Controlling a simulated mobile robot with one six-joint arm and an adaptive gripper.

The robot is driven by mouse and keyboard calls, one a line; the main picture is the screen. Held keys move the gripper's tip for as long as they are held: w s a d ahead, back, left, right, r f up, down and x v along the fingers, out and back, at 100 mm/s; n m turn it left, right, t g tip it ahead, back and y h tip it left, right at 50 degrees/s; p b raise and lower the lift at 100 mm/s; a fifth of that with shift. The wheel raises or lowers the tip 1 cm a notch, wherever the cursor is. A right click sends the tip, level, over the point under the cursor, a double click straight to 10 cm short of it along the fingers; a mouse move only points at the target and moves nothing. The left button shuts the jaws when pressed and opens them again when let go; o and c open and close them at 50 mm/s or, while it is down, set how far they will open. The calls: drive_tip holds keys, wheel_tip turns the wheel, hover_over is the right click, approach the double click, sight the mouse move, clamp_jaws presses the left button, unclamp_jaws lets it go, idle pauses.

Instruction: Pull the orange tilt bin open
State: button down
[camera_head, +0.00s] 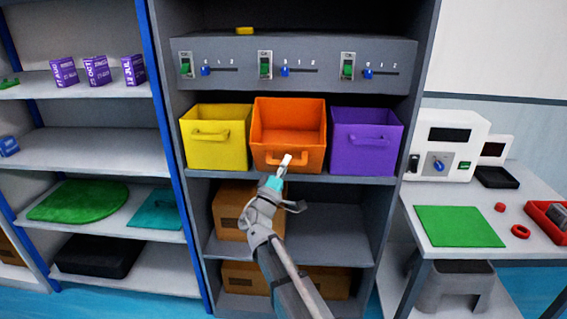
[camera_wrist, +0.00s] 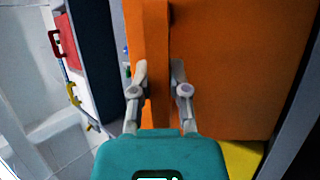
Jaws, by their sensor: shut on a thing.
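The orange tilt bin (camera_head: 310,158) sits between two other bins on the middle shelf in the head view. It leans forward with its top tilted out, and its empty inside shows. My gripper (camera_head: 285,160) is at the bin's front, at its handle. In the wrist view my gripper (camera_wrist: 159,72) has its fingers on either side of the orange handle (camera_wrist: 155,40) and is shut on it. The orange front face (camera_wrist: 235,65) fills much of that view. The handle is partly hidden by my fingers in the head view.
A yellow bin (camera_head: 215,145) stands at the left and a purple bin (camera_head: 366,150) at the right, both close beside the orange one. A switch panel (camera_head: 310,52) is above. Cardboard boxes (camera_head: 232,215) sit below. A workbench (camera_head: 420,240) stands to the right.

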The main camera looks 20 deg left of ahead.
drive_tip(key=shift+s+d+f+b, duration=0.2)
drive_tip(key=shift+s+f+b, duration=0.45)
drive_tip(key=shift+f, duration=0.2)
drive_tip(key=shift+s+d+f+b, duration=0.2)
drive_tip(key=shift+s+f+b, duration=0.3)
drive_tip(key=shift+f+b, duration=0.3)
drive_tip(key=c, duration=0.7)
unclamp_jaws()
drive_tip(key=shift+r, duration=0.1)
drive_tip(key=shift+o, duration=0.5)
